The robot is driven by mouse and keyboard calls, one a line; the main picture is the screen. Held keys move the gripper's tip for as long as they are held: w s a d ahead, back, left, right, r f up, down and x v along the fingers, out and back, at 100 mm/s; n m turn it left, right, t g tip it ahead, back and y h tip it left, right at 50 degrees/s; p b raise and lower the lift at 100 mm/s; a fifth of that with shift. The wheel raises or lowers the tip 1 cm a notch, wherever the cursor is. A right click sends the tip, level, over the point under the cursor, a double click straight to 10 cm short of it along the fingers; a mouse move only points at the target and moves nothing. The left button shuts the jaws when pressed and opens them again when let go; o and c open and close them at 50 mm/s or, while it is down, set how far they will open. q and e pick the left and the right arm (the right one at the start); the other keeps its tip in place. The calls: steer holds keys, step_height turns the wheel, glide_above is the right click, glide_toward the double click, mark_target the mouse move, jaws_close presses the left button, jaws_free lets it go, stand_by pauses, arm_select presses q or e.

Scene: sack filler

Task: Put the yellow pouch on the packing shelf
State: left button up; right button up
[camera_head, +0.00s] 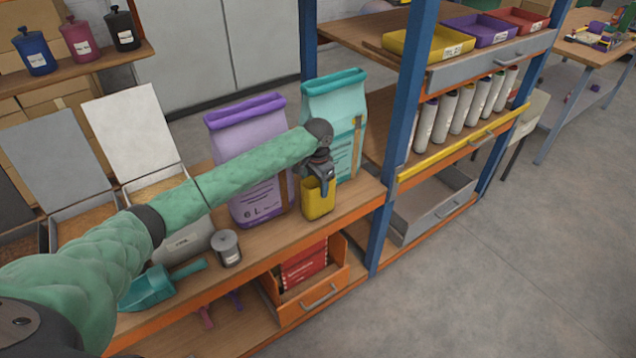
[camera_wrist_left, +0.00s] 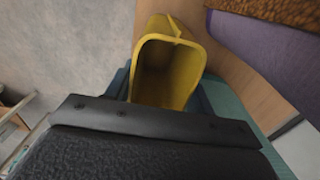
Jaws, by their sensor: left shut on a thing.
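The yellow pouch (camera_head: 318,199) is a small open-topped container at the front of the wooden shelf board, before the purple and teal sacks. My left gripper (camera_head: 320,183) reaches it from above and is shut on it. In the left wrist view the pouch (camera_wrist_left: 168,70) shows its open mouth and hollow inside, between the finger ends. I cannot tell whether its base touches the board. Which board is the packing shelf is not marked; the pouch is at the board (camera_head: 352,210) with the sacks. My right gripper is not in view.
A purple sack (camera_head: 245,170) and a teal sack (camera_head: 333,110) stand close behind the pouch. A blue post (camera_head: 385,200) rises to the right. A grey tin (camera_head: 227,248) and teal scoop (camera_head: 152,287) are left. Yellow, purple and red trays (camera_head: 427,45) sit on the upper right shelf.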

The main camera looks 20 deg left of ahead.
arm_select(q)
steer(key=shift+f, duration=0.15)
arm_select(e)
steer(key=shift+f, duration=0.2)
arm_select(q)
steer(key=shift+f, duration=0.1)
steer(key=o, duration=1.2)
steer(key=shift+c, duration=0.2)
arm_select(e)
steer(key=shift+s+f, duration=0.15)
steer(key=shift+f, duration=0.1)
arm_select(q)
steer(key=shift+r, duration=0.2)
step_height(320, 180, up, 12)
steer(key=b, duration=0.2)
steer(key=shift+b, duration=0.3)
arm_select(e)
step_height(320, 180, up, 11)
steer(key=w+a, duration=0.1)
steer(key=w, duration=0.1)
